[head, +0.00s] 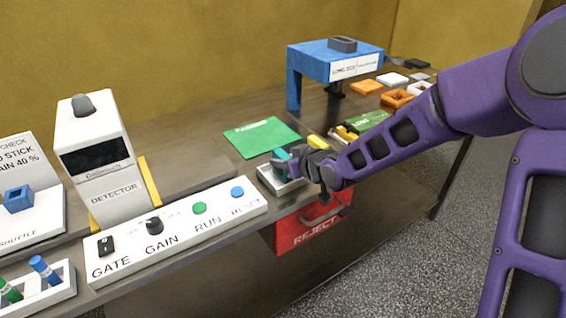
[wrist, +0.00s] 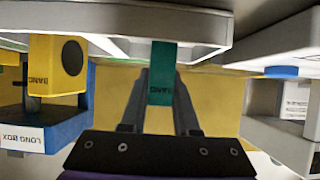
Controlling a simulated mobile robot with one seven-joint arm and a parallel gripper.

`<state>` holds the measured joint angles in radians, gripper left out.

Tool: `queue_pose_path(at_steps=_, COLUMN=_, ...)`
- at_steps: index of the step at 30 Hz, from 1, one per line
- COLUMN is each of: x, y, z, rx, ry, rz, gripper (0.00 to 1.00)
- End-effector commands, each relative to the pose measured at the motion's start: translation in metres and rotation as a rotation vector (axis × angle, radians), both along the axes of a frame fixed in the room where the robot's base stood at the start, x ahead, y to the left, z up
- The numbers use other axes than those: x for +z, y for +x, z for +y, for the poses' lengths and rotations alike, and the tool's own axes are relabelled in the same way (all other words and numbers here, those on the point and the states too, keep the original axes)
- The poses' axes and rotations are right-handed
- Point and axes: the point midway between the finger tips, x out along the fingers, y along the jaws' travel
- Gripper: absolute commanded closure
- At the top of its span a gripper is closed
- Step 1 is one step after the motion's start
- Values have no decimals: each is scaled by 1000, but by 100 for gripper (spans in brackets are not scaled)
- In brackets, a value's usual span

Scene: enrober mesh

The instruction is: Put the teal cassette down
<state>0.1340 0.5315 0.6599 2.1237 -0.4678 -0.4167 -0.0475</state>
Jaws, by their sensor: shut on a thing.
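The teal cassette (head: 281,154) is held in my gripper (head: 293,161), over a small white tray (head: 270,186) behind the red bin. In the wrist view, which looks upside down, the teal cassette (wrist: 163,70) stands between the two fingers of my gripper (wrist: 162,92). Its far end overlaps the white tray's wall (wrist: 120,32); I cannot tell whether it touches the tray floor. My gripper and arm partly hide the tray's right side in the head view.
A green mat (head: 262,137) lies behind the tray. Yellow cassettes (head: 318,142) stand close on the right. A white control panel (head: 180,228) is at the left, with a detector (head: 97,155) behind it. The red reject bin (head: 305,232) hangs at the front edge. A blue gantry (head: 335,62) stands behind.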

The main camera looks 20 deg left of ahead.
Motion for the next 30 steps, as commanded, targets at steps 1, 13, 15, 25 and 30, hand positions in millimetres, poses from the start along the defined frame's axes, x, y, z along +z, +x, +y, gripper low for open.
queue_pose_path(at_steps=1, x=2, y=0, z=0, rx=0, ry=1, rz=-2, gripper=100)
queue_pose_path(at_steps=13, x=-1, y=0, z=0, rx=-1, ry=0, rz=-1, gripper=42)
queue_pose_path(at_steps=15, x=-1, y=0, z=0, rx=-1, ry=0, rz=-1, gripper=40)
queue_pose_path(at_steps=25, x=5, y=0, z=-2, rx=-2, ry=0, rz=-1, gripper=40)
queue_pose_path(at_steps=30, x=20, y=-16, z=-22, rx=-4, ry=-2, rz=-2, gripper=40)
